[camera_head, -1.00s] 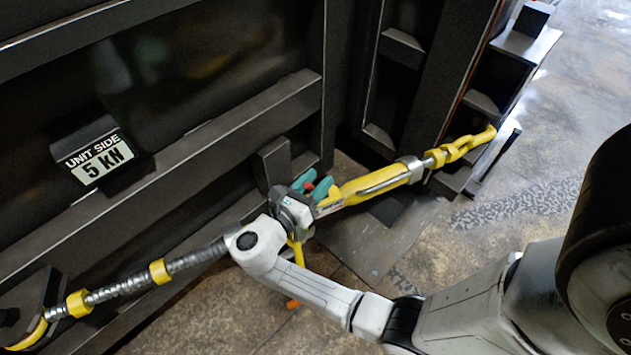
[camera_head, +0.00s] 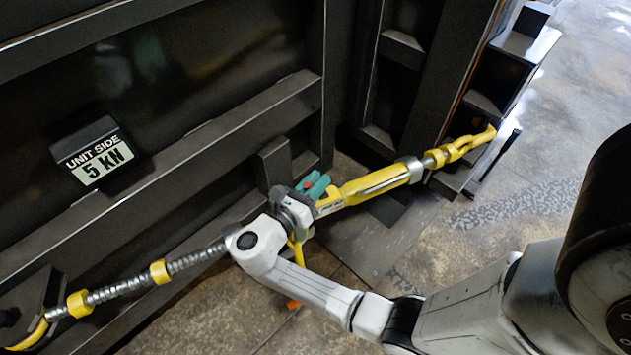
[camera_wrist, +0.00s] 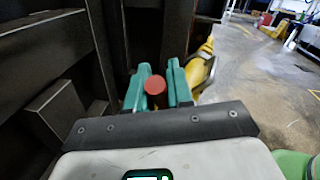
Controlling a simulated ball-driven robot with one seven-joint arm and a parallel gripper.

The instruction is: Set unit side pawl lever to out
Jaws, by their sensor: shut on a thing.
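The unit side pawl lever shows as a round red knob (camera_wrist: 155,86) between my teal fingertips in the wrist view. My gripper (camera_head: 313,185) is shut on it, one finger on each side. In the head view the fingers mostly hide the knob and the lever's stem is not visible. The lever sits at the yellow ratchet binder (camera_head: 372,186), beside its grey middle housing. My wrist covers part of that housing, so the pawl's setting cannot be read.
The binder's threaded rod (camera_head: 122,287) runs down left to a dark bracket. A yellow hook (camera_head: 472,143) holds the other end at the right. A "UNIT SIDE 5 kN" display (camera_head: 97,160) is on the dark ribbed compactor wall. Open concrete floor (camera_head: 530,190) lies right.

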